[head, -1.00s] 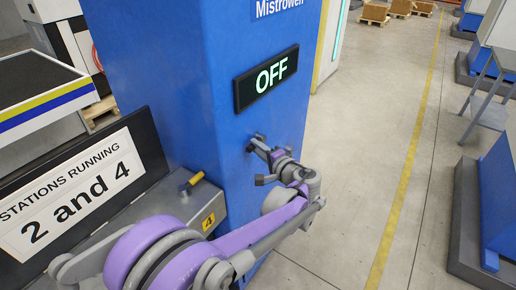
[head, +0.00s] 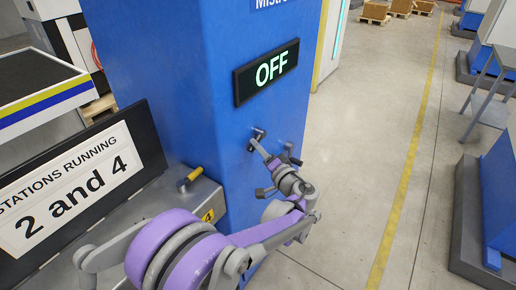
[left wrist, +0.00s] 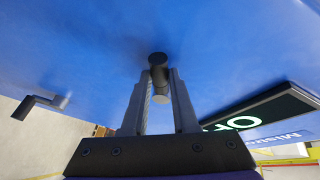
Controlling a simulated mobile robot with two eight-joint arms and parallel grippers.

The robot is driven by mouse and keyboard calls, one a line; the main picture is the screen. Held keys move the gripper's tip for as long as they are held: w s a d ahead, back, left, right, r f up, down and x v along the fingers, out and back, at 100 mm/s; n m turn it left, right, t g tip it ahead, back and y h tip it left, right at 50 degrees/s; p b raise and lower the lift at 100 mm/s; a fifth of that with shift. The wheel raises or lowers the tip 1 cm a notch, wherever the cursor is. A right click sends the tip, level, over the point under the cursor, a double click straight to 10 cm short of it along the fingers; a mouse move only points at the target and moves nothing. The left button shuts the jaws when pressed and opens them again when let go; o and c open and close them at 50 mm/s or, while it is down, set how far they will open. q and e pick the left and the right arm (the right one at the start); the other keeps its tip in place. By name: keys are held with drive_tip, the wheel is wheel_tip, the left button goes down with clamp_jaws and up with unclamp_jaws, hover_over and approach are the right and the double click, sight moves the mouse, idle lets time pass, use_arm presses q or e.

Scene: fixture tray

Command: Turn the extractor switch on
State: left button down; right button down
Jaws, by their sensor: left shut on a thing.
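The extractor switch is a small dark knob (head: 258,134) on the blue column's face, below the OFF display (head: 266,71). In the left wrist view, the switch (left wrist: 158,66) is a short dark cylinder standing out from the blue panel. My left gripper (head: 262,149) reaches it. In the wrist view the fingers of this gripper (left wrist: 160,88) are shut on the switch, one on each side. The display reads OFF in green letters. The head view shows the switch small and partly covered by the fingers. My right gripper is not in view.
A dark lever (left wrist: 38,105) juts from the blue surface at the left of the wrist view. A sign (head: 70,190) reads "Stations running 2 and 4". Open floor (head: 360,170) lies to the right.

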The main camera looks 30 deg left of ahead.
use_arm(q)
drive_tip(key=shift+w+d+f+n+g+y+b, duration=0.1)
drive_tip(key=shift+w+f+n+g+y+b, duration=0.7)
drive_tip(key=shift+n, duration=1.65)
drive_tip(key=shift+w+f+n+g+y+b, duration=0.25)
drive_tip(key=shift+w+n+y, duration=0.7)
drive_tip(key=shift+n, duration=1.55)
drive_tip(key=shift+w+d+f+n+g+y+b, duration=0.1)
drive_tip(key=shift+w+f+n+g+y+b, duration=0.45)
drive_tip(key=shift+n+y, duration=1.3)
drive_tip(key=shift+s+n+h, duration=0.1)
drive_tip(key=shift+n+h, duration=0.4)
drive_tip(key=shift+n, duration=0.4)
drive_tip(key=c, duration=0.7)
unclamp_jaws()
drive_tip(key=b+v, duration=0.1)
drive_tip(key=v, duration=0.9)
drive_tip(key=shift+s+d+f+b, duration=0.15)
drive_tip(key=shift+d+b, duration=0.15)
drive_tip(key=shift+d, duration=0.05)
